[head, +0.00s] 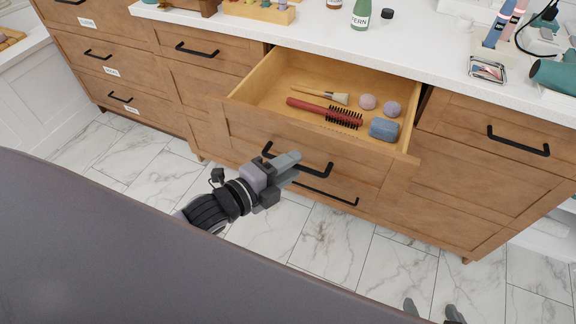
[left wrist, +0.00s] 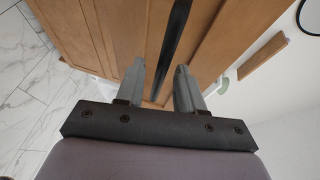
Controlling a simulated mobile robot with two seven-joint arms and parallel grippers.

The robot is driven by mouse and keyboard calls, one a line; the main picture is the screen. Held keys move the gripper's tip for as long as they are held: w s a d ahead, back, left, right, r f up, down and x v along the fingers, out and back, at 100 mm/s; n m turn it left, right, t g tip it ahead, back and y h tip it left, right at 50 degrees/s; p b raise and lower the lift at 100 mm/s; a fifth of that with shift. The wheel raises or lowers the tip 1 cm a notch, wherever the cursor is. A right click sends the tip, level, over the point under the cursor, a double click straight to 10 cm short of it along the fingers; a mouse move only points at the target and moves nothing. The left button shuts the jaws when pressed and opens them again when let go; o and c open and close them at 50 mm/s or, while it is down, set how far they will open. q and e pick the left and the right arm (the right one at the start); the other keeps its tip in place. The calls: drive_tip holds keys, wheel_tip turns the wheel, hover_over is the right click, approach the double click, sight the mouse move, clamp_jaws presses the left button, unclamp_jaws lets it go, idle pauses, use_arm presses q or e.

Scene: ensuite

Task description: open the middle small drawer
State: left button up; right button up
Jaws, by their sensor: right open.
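The middle small drawer (head: 245,116) is pulled out of the wooden cabinet in the head view. Its black bar handle (head: 318,170) is on the front. My left gripper (head: 291,160) is at this handle, covering part of it. In the left wrist view, the two fingers of my left gripper (left wrist: 160,88) stand apart. The black handle (left wrist: 176,35) runs between them with gaps visible, so the gripper looks open around it. My right gripper (head: 432,309) shows only its fingertips at the bottom edge of the head view, apart and empty over the floor.
In the drawer lie a red hairbrush (head: 322,110), a wooden brush (head: 318,95), two mauve balls (head: 367,102) and a blue item (head: 384,128). A lower drawer handle (head: 335,197) is just beneath. A green bottle (head: 361,14) stands on the white counter (head: 420,40). Marble floor (head: 340,245) is clear.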

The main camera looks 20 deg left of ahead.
use_arm(q)
drive_tip(key=v, duration=0.7)
drive_tip(key=shift+p, duration=0.3)
idle(0.5)
drive_tip(key=s+f+n+g+y+p, duration=0.2)
drive_tip(key=s+n+p, duration=0.2)
drive_tip(key=n, duration=0.6)
drive_tip(key=s+a+f+n+g+y+p, duration=0.1)
drive_tip(key=s+n+p, duration=0.3)
drive_tip(key=n, duration=0.6)
drive_tip(key=shift+s+f+g+y+p, duration=0.2)
drive_tip(key=shift+f+g+y+p, duration=0.4)
drive_tip(key=shift+p, duration=0.45)
